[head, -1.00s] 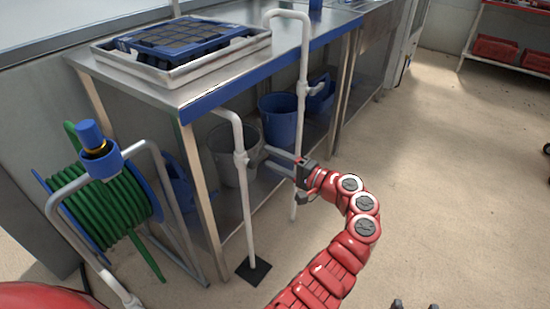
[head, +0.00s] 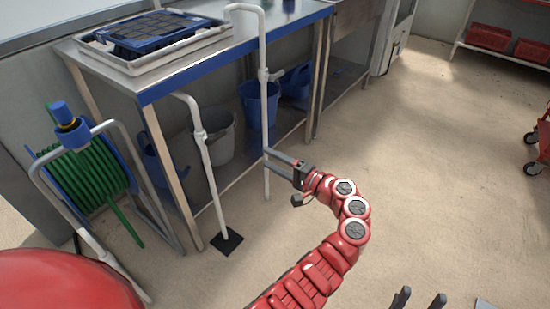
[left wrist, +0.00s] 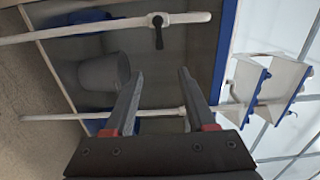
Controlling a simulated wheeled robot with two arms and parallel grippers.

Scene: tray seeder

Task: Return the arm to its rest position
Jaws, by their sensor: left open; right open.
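My left arm reaches in from the bottom of the head view, its red links curling to my left gripper (head: 268,158). That gripper is open and empty, its fingers pointing left. In the picture its fingertips overlap the lower part of a tall white standpipe (head: 264,110); I cannot tell whether they touch. In the left wrist view, the open fingers (left wrist: 161,75) have nothing between them, with a grey bucket (left wrist: 103,75) beyond. My right gripper (head: 420,298) shows only as two dark, parted fingertips at the bottom edge; it is open.
A steel bench (head: 155,82) carries a metal tray with a blue seed tray (head: 150,33). Buckets (head: 260,103) stand on its lower shelf. A shorter white pipe (head: 205,160) and a green hose reel (head: 85,180) stand at left.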

